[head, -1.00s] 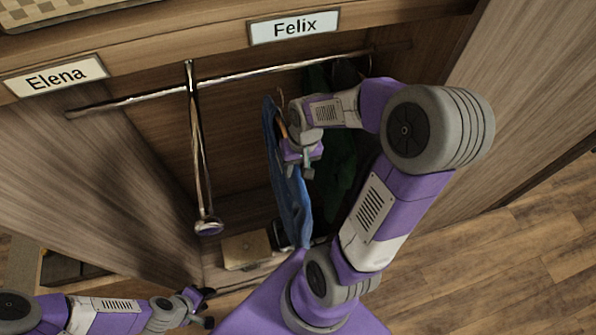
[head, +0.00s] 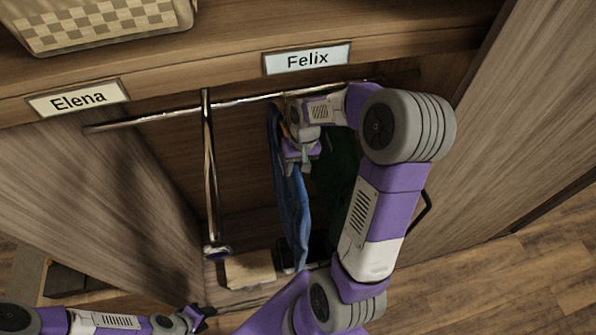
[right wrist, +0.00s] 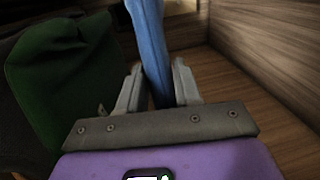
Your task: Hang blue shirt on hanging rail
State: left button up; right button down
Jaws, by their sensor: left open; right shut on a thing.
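The blue shirt (head: 293,210) hangs edge-on inside the wardrobe. Its top shows close to the hanging rail (head: 160,116) in the head view. I cannot tell whether its hanger is on the rail, because my right arm covers part of that spot. My right gripper (head: 303,165) is shut on the blue shirt. In the right wrist view the shirt (right wrist: 150,45) runs between the two fingers (right wrist: 158,88). My left gripper (head: 203,318) is open and empty, low at the front, away from the shirt.
A dark green garment (head: 340,180) hangs to the right of the shirt, partly behind my arm. A metal post (head: 210,180) stands left of it. A light box (head: 250,270) lies low down. Labels Elena (head: 79,98) and Felix (head: 306,59) mark the shelf edge. The rail's left part is bare.

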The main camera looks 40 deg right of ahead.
jog(key=shift+w+d+p, duration=0.15)
jog(key=shift+w+d, duration=0.2)
jog(key=shift+w, duration=0.25)
jog(key=shift+w+d+p, duration=0.2)
jog(key=shift+w+d, duration=0.1)
jog(key=shift+w, duration=0.35)
jog(key=shift+w+d+p, duration=0.15)
jog(key=shift+w+d, duration=0.2)
jog(key=shift+w, duration=0.25)
jog(key=shift+w+d+f+b, duration=0.2)
jog(key=shift+f+b, duration=0.25)
jog(key=shift+f, duration=0.15)
jog(key=shift+w+d+f+b, duration=0.1)
jog(key=shift+w+f+b, duration=0.1)
jog(key=shift+f+b, duration=0.3)
jog(key=shift+f, duration=0.1)
jog(key=c, duration=0.7)
grip_release()
jog(key=r, duration=0.5)
jog(key=d+r, duration=0.1)
jog(key=r, duration=0.1)
jog(key=shift+s+r, duration=0.25)
